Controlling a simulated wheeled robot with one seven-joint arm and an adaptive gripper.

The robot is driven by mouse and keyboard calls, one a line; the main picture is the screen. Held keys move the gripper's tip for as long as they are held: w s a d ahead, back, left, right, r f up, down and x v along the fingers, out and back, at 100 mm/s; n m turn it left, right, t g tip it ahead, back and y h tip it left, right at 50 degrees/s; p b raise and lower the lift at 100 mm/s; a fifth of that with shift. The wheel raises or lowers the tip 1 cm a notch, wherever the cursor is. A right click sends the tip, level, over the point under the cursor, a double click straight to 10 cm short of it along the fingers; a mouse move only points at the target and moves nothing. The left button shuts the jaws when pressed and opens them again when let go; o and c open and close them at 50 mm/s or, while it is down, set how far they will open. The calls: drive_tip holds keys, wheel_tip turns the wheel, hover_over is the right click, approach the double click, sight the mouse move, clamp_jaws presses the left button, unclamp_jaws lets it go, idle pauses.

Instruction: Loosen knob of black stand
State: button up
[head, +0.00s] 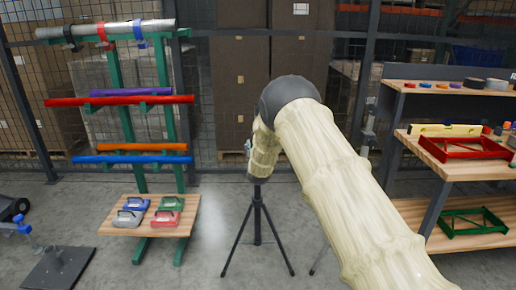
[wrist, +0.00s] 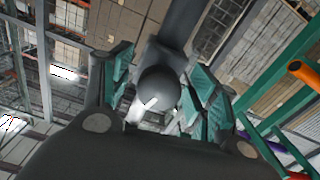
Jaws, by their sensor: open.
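The black stand (head: 257,222) is a tripod on the floor in the middle of the head view, its legs spread. My arm covers its upper part there. In the wrist view a round dark knob (wrist: 160,88) with a short white mark lies between the fingers, in front of a dark post (wrist: 182,25). My gripper (wrist: 158,76) is open, with a teal-padded finger on each side of the knob. I cannot tell whether either pad touches it. In the head view my gripper is mostly hidden behind my arm.
A green rack (head: 124,100) with coloured tubes stands left, with a low wooden board (head: 150,228) holding several coloured items. A dark base plate (head: 58,268) lies at lower left. A wooden shelf bench (head: 462,160) stands right. Open floor surrounds the tripod's left side.

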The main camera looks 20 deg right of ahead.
drive_tip(key=shift+s, duration=0.1)
drive_tip(key=v, duration=1.2)
drive_tip(key=s+a+f+n+g+y+p, duration=0.2)
drive_tip(key=s+f+g+p, duration=0.6)
drive_tip(key=s+f, duration=1.8)
drive_tip(key=s+a+g+y+p, duration=0.1)
drive_tip(key=s+g, duration=0.3)
drive_tip(key=s, duration=1.6)
drive_tip(key=s+a+g+y+p, duration=0.2)
drive_tip(key=s+g, duration=0.3)
drive_tip(key=s, duration=1.6)
drive_tip(key=shift+a+m+p, duration=0.25)
drive_tip(key=shift+m+p, duration=0.15)
drive_tip(key=shift+p, duration=0.1)
drive_tip(key=shift+w+r, duration=0.1)
